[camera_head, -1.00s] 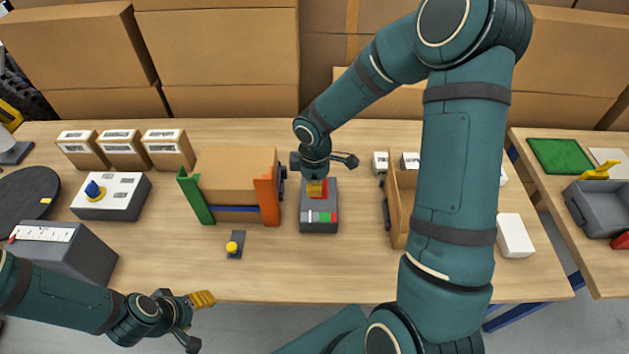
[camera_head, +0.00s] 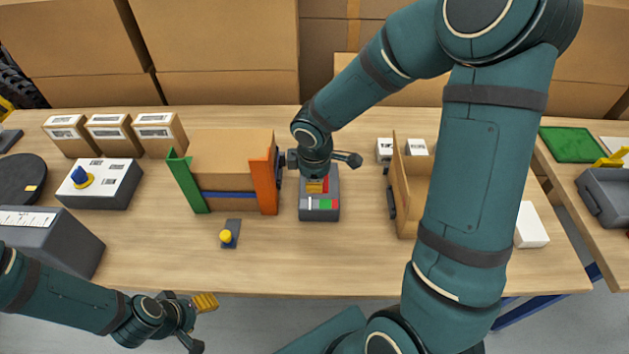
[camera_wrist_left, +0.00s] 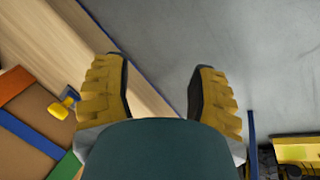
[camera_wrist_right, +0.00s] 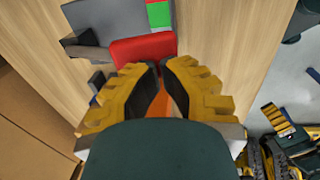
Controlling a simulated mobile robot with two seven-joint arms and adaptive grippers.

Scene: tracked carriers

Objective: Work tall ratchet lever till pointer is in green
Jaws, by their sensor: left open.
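The ratchet unit is a dark grey box (camera_head: 319,208) at the table's middle. A strip on its front shows white, green (camera_head: 325,204) and red; I cannot make out the pointer. A red part (camera_wrist_right: 141,50) is on the unit, beyond my right fingertips in the right wrist view. My right gripper (camera_head: 316,186) is low over the unit, its yellow fingertips close together with an orange-brown strip between them; I cannot tell if that is the lever or background. The lever is largely hidden. My left gripper (camera_wrist_left: 160,85) is open and empty, off the table's front edge.
A carton between green and orange panels (camera_head: 265,180) stands just left of the unit. An open tan tray (camera_head: 404,200) stands to its right. A yellow-knobbed block (camera_head: 229,235) sits front left. A white panel with a blue knob (camera_head: 100,180) is farther left. The table's front middle is clear.

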